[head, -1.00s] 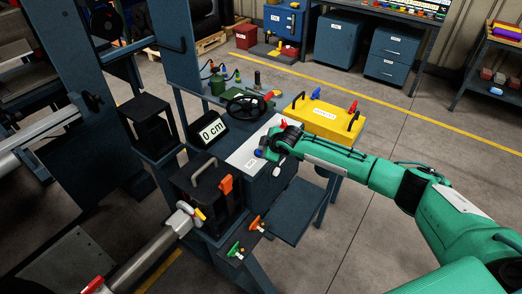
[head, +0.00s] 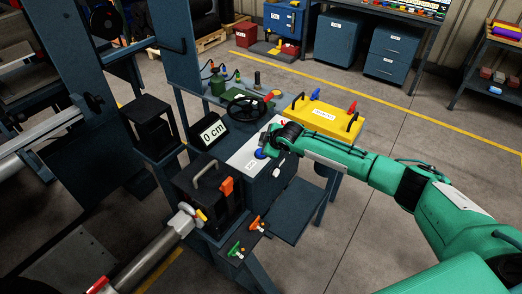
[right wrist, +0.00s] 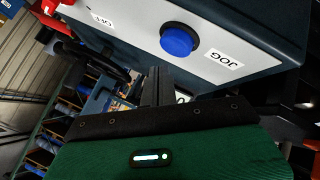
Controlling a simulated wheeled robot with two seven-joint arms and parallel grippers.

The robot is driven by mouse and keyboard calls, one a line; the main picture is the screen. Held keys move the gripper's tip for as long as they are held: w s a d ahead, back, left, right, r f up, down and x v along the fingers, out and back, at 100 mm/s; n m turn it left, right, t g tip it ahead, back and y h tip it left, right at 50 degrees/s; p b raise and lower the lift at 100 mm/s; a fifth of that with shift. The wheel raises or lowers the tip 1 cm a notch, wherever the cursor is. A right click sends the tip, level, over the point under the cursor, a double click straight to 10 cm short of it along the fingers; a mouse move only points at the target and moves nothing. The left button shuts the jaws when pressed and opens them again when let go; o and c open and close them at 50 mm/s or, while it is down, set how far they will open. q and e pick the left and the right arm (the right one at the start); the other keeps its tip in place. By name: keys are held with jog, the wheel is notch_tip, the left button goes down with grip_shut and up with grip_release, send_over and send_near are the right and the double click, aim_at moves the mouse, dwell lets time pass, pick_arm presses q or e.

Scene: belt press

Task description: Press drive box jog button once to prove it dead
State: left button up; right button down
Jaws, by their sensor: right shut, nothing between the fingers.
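The blue jog button (right wrist: 178,40) stands out from the light face of the drive box (right wrist: 262,35), beside a JOG label (right wrist: 224,60). In the head view the blue button (head: 261,154) shows at the end of my green right arm, on the light panel of the drive box (head: 243,156). My right gripper (right wrist: 157,72) is shut and empty. In the right wrist view its dark fingertips lie just below the button, and I see no clear contact. In the head view the fingertips are hard to make out. My left gripper is not in view.
An OFF label (right wrist: 102,20) and a red handle (right wrist: 50,8) are on the same box. A display (head: 213,132) reading 0 cm and a black handwheel (head: 246,106) stand close by. A yellow box (head: 325,117) is behind my right forearm. Open floor lies to the right.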

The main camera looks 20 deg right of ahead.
notch_tip(320, 180, up, 4)
jog(key=p, duration=0.3)
dwell(0.3)
dwell(0.4)
